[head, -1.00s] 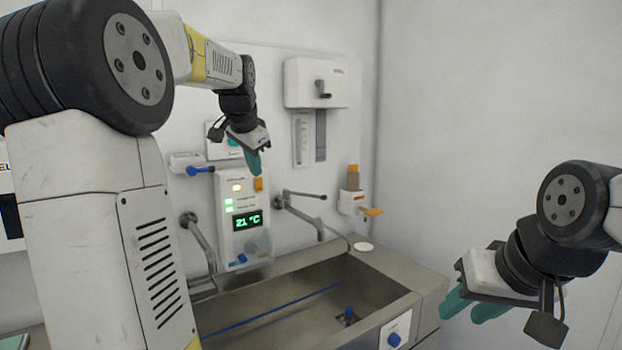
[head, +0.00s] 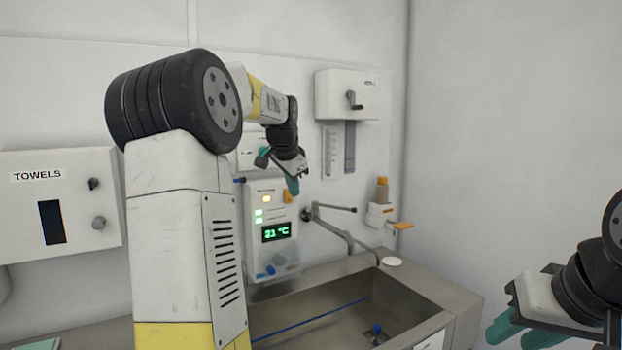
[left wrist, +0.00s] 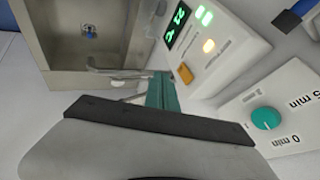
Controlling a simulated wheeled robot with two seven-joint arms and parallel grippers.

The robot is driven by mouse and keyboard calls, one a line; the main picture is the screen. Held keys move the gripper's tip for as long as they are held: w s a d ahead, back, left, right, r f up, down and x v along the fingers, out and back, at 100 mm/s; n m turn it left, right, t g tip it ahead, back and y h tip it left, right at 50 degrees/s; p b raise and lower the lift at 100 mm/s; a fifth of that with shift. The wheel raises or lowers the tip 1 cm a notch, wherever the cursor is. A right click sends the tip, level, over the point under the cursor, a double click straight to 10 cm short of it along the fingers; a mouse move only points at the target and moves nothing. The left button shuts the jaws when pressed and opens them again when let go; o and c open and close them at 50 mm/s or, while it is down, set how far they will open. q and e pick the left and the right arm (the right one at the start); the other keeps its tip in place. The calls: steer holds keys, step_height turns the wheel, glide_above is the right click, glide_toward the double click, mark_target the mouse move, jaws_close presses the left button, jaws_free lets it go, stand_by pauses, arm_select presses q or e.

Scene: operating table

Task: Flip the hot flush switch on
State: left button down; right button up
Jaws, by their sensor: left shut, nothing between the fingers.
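The white control panel (head: 258,245) on the wall has a green 21 °C display (head: 276,232), lit indicators and an orange switch (head: 288,196) at its upper right. The labels are too small to read, so I cannot confirm which control is the hot flush switch. The orange switch (left wrist: 186,73) also shows in the left wrist view, beside my left fingertips. My left gripper (head: 293,186) is shut and empty, its teal fingers pointing down just above the orange switch; contact cannot be told. My right gripper (head: 522,334) is at lower right, its teal fingers apart, away from the panel.
A steel sink (head: 440,296) with taps lies below the panel. A timer dial (left wrist: 265,118) is near my left gripper. A towel dispenser (head: 85,195) hangs at left, a white dispenser box (head: 335,95) at upper right, and an orange-levered dispenser (head: 381,212) at right.

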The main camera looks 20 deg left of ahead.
mark_target(288, 195)
arm_select(q)
steer(key=shift+w+a+f, duration=0.55)
steer(key=shift+w+f, duration=0.1)
steer(key=shift+w, duration=0.2)
steer(key=shift+w+a+f, duration=0.55)
steer(key=shift+w+f, duration=0.05)
steer(key=shift+w, duration=0.2)
steer(key=shift+w+a+f, duration=0.55)
steer(key=shift+w+f, duration=0.1)
steer(key=shift+w, duration=0.2)
steer(key=shift+w+a+f+y, duration=0.1)
steer(key=shift+a+y, duration=0.05)
steer(key=shift+y, duration=0.15)
steer(key=shift+r, duration=0.85)
